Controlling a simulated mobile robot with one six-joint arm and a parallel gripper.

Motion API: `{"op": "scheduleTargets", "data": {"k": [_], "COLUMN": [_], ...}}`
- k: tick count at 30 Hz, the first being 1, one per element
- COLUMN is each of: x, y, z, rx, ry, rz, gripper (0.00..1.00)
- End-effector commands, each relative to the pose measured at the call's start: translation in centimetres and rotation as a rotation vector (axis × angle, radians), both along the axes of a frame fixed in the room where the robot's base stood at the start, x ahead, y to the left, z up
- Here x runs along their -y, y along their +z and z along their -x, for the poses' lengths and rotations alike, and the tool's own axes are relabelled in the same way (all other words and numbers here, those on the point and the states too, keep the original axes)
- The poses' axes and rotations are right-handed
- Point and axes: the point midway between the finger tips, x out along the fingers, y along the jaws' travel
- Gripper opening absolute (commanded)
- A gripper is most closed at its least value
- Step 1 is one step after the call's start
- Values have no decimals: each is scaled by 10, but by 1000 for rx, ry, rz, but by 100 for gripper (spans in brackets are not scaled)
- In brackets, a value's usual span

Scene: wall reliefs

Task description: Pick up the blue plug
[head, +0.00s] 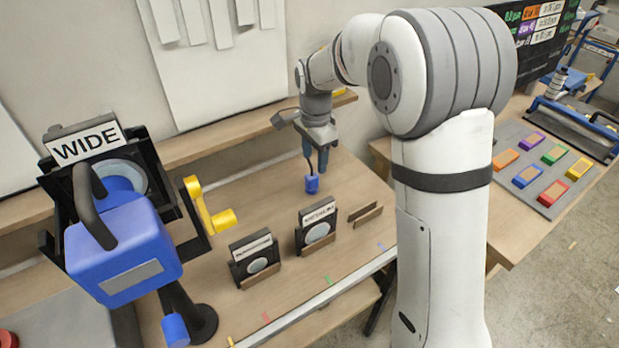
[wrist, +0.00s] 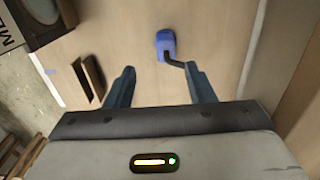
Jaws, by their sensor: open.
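The small blue plug (head: 312,184) is on the wooden table in the head view, with a dark cord at its top. In the wrist view the blue plug (wrist: 165,42) lies beyond my fingertips, roughly in line with the gap between them, and its dark cord runs toward the right finger. My gripper (head: 308,155) is above the plug in the head view, pointing down. In the wrist view my gripper (wrist: 160,68) has its two blue-grey fingers apart with nothing between them. Whether the cord touches a finger is unclear.
Two dark framed holders (head: 254,260) (head: 317,226) and a wooden slotted block (head: 366,214) stand in front of the plug. A large blue box (head: 122,250) in a black frame labelled WIDE is at left. A side table holds a coloured block board (head: 541,170). Table around the plug is clear.

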Motion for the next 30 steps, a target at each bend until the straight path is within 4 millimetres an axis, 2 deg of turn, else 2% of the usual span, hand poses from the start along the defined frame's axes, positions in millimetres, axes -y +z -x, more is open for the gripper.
{"op": "scheduleTargets", "data": {"k": [16,26,30], "x": [-7,-8,-8], "y": [-68,-75,-75], "z": [-5,-5,-5], "rx": [-2,0,0], "ry": [-2,-1,0], "rz": [0,0,0], "gripper": [49,48,37]}}
